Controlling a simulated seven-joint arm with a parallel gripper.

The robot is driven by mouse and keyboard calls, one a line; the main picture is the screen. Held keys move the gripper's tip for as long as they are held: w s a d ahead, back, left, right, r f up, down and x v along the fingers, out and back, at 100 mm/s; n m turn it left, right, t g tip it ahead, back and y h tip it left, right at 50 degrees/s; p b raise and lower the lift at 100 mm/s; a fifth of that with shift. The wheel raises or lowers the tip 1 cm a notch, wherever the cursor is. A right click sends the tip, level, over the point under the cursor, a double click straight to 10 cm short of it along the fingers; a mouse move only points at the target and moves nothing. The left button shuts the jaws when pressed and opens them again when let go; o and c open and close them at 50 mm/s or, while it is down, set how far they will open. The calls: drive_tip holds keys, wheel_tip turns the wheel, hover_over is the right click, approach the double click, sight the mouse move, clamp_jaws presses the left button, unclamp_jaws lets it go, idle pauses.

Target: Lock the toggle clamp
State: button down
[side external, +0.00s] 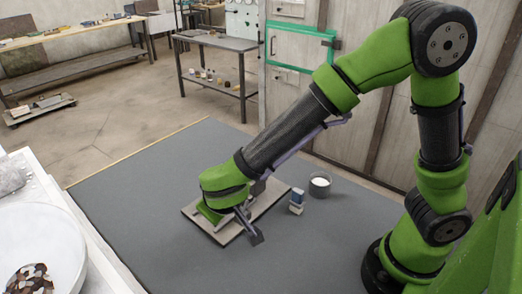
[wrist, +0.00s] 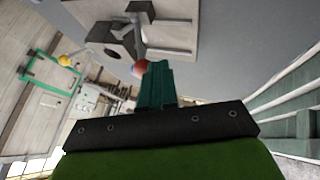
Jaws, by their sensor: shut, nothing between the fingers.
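The toggle clamp sits on a flat pale board (side external: 268,203) on the grey mat. In the side external view, my wrist hides much of the clamp, and a dark end piece (side external: 256,238) sticks out at the front. In the wrist view, a grey block with a dark opening (wrist: 112,42) stands on the board, with a bar beside it. A red ball (wrist: 138,69), perhaps the clamp's knob, shows just left of my fingertips. My gripper (wrist: 158,66) is shut and empty, low over the board; it also shows in the side external view (side external: 209,214). I cannot tell whether it touches the ball.
A small blue and white item (side external: 297,201) and a clear cup with white contents (side external: 320,183) stand right of the board. A white bowl (side external: 75,240) with dark pieces is at the left front. The mat (side external: 130,185) left of the board is clear.

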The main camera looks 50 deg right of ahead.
drive_tip(key=shift+d+r, duration=0.1)
drive_tip(key=d+r+m+y, duration=0.1)
drive_tip(key=d+y, duration=0.3)
drive_tip(key=d, duration=0.6)
drive_tip(key=shift+s+d+r+y, duration=0.15)
drive_tip(key=shift+d+r+y, duration=0.15)
drive_tip(key=shift+d, duration=0.1)
drive_tip(key=shift+d+f, duration=0.1)
drive_tip(key=shift+d, duration=0.05)
idle(0.5)
drive_tip(key=d+v, duration=0.1)
drive_tip(key=v, duration=1.1)
